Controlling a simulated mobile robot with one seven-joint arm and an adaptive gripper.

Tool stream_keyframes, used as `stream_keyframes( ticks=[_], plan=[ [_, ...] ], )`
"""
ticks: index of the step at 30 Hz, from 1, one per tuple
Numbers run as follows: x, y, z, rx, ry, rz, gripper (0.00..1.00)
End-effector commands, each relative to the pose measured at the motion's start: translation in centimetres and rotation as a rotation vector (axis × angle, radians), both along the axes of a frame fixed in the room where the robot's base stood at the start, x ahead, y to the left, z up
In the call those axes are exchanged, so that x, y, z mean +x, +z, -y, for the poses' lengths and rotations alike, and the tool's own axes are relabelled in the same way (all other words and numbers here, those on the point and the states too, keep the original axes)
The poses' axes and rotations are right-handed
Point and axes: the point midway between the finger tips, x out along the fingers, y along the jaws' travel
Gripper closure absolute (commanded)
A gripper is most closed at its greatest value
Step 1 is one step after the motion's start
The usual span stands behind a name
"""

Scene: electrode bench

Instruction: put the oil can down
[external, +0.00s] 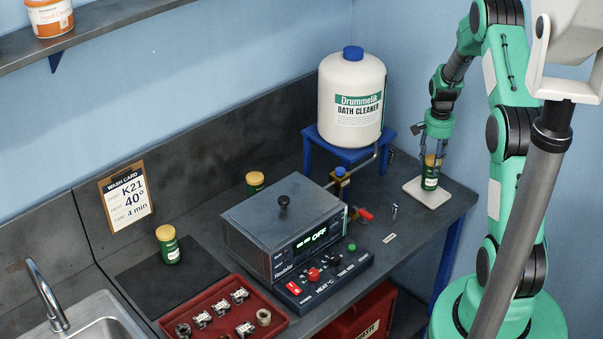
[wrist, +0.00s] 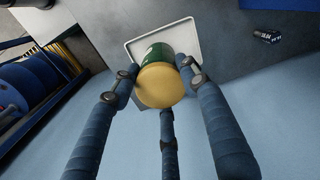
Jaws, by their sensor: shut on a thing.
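The oil can, a small green can (external: 430,182) with a yellow lid and a pale label, is held upright or nearly so at the right end of the bench. In the wrist view its yellow lid (wrist: 160,86) faces me, with the green side beyond. My gripper (external: 432,160) has its fingers closed around the can near the lid; the fingers show on either side in the wrist view (wrist: 160,80). A white square tray (external: 437,201) lies directly under the can. I cannot tell whether the can's base touches it.
A white bath cleaner jug (external: 350,115) stands on a blue stand (external: 345,154) left of my gripper. A grey heater box (external: 285,228) is further left. Two similar green cans (external: 168,246) (external: 255,184) stand away. A small metal piece (external: 394,211) lies near the tray.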

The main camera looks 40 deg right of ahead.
Motion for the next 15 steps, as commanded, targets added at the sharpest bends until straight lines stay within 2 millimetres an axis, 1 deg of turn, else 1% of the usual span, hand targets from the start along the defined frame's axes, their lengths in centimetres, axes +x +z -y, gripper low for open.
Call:
stream_keyframes(
  ticks=[4,15],
  plan=[
    [0.84,0.05,0.71,-0.002,0.0,0.002,0.97],
    [0.96,-0.04,0.81,-0.001,0.0,0.001,0.97]
  ],
)
